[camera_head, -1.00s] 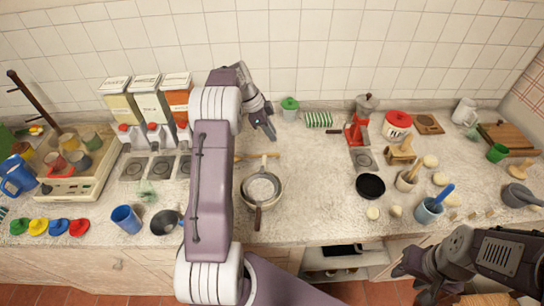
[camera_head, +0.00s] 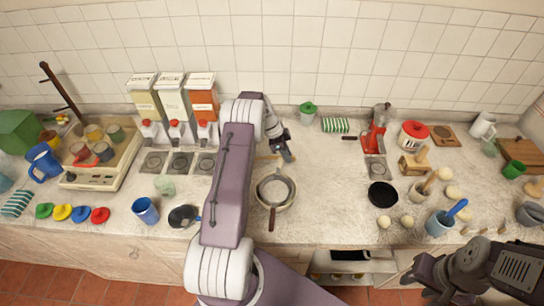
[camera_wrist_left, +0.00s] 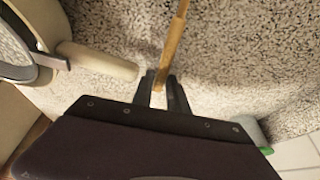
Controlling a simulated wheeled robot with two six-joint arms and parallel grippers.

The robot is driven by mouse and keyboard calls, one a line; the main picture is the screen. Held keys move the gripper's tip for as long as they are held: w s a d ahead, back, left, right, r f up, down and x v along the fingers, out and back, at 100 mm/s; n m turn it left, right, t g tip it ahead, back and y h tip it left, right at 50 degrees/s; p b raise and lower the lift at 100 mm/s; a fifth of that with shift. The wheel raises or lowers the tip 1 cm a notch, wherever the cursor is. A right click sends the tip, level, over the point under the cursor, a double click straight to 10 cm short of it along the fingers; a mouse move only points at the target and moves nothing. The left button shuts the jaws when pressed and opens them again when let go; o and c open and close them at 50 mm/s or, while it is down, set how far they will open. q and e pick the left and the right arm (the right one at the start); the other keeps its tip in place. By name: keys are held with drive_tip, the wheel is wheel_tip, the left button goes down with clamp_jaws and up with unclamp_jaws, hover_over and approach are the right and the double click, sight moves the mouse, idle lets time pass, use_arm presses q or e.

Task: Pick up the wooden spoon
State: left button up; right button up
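The wooden spoon (camera_head: 266,157) lies on the counter just behind a pale pan, its handle pointing right. In the left wrist view, the spoon's thin handle (camera_wrist_left: 172,45) runs down from the top edge to between my left fingertips. My left gripper (camera_head: 288,156) reaches down at the handle's right end. In the left wrist view, its dark fingers (camera_wrist_left: 160,92) stand a little apart, one on each side of the handle, with a narrow light gap between them. Contact is not clear. My right gripper (camera_head: 420,284) hangs low at the front right, blurred against the cabinets; its fingers are unclear.
The pan (camera_head: 271,203) with a sieve in it sits in front of the spoon and close to my left gripper. Cereal dispensers (camera_head: 172,100) stand behind left.

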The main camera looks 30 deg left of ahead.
use_arm(q)
drive_tip(key=shift+w+f, duration=0.1)
drive_tip(key=shift+f, duration=0.1)
clamp_jaws()
drive_tip(key=shift+r, duration=0.15)
drive_tip(key=shift+r+b, duration=0.3)
wheel_tip(320, 180, up, 3)
drive_tip(key=shift+f+b, duration=0.1)
drive_tip(key=shift+b, duration=0.4)
drive_tip(key=s+d+r+b, duration=0.3)
drive_tip(key=s+d+r, duration=0.2)
drive_tip(key=d, duration=0.5)
wheel_tip(320, 180, up, 2)
drive_tip(key=shift+d+r, duration=0.2)
drive_tip(key=shift+d, duration=0.1)
